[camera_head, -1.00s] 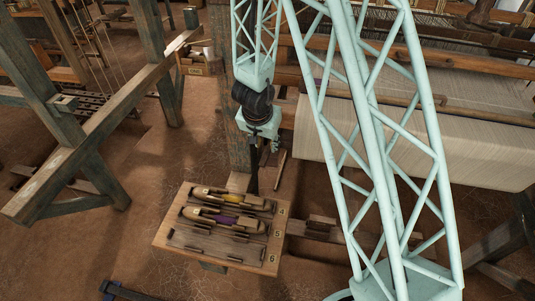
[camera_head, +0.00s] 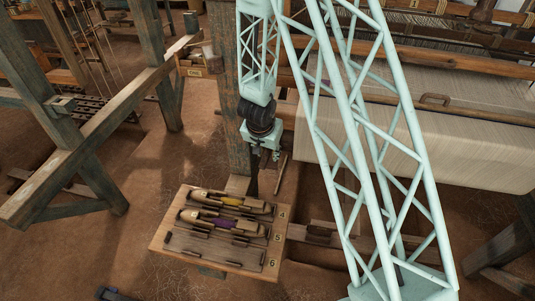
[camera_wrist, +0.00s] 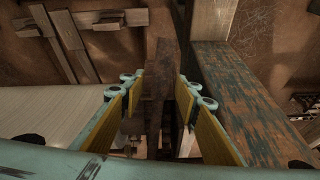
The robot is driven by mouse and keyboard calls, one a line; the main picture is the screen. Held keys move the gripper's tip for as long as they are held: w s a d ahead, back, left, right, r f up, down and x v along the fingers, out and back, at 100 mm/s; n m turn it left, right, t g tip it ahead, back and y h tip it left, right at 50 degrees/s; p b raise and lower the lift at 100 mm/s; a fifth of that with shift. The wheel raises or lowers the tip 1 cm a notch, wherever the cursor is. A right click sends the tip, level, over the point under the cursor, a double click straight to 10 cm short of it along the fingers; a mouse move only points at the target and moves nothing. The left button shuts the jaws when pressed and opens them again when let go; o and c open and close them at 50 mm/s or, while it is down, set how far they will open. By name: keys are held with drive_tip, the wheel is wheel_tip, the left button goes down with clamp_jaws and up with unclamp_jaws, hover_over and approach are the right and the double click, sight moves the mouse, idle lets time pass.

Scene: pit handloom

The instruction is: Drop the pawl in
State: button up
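The pawl looks like a dark, rusty brown bar. In the wrist view the pawl (camera_wrist: 158,85) lies between the two yellow-padded fingers of my gripper (camera_wrist: 160,92), which close on its sides. In the head view my gripper (camera_head: 257,152) is small and points down beside a weathered wooden post. The dark bar (camera_head: 253,181) hangs below it, just above the far edge of the shuttle board. The place where the pawl sits on the loom cannot be made out.
A wooden board (camera_head: 181,246) marked 4, 5 and 6 holds shuttles below my gripper. The weathered post (camera_wrist: 240,95) stands close on the right in the wrist view. The cloth beam (camera_head: 420,145) is at right. A timber frame (camera_head: 90,140) stands at left.

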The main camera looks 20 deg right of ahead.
drive_tip(key=shift+c, duration=0.2)
clamp_jaws()
drive_tip(key=shift+s+a+r+g+p, duration=0.15)
drive_tip(key=shift+r+g+p, duration=0.45)
drive_tip(key=shift+p, duration=2.75)
drive_tip(key=shift+s+r+g+y+p, duration=0.15)
drive_tip(key=shift+r+g+y+p, duration=0.6)
drive_tip(key=shift+p, duration=3.35)
drive_tip(key=shift+r+t, duration=0.25)
drive_tip(key=shift+t, duration=0.1)
drive_tip(key=shift+o, duration=0.2)
unclamp_jaws()
drive_tip(key=shift+s, duration=0.1)
drive_tip(key=shift+a, duration=0.1)
drive_tip(key=shift+r, duration=0.15)
